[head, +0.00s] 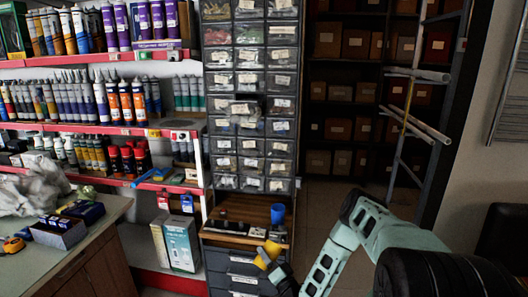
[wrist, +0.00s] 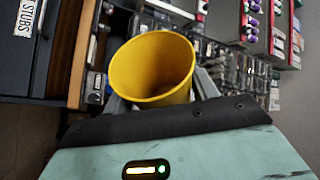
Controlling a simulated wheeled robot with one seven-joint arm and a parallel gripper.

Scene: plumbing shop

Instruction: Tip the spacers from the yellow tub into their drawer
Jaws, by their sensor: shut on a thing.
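The yellow tub (head: 266,253) is held in my gripper (head: 273,264) low in front of the drawer cabinet (head: 248,90), and looks tilted in the head view. In the wrist view my gripper (wrist: 160,97) is shut on the tub (wrist: 150,95), one finger on each side. The tub's mouth and inner wall show; its bottom is in shadow and I cannot make out spacers. One small drawer (head: 244,108) in the middle column of the cabinet looks pulled out, with a dark gap above it. Its contents and label are too small to read.
A blue cup (head: 277,213) stands on the wooden ledge (head: 235,238) below the small drawers, with small items beside it. Larger labelled drawers (head: 240,280) lie underneath. Shelves of tubes and cans (head: 95,105) stand left, with a counter (head: 60,255) in front. A pipe rack (head: 408,110) stands right.

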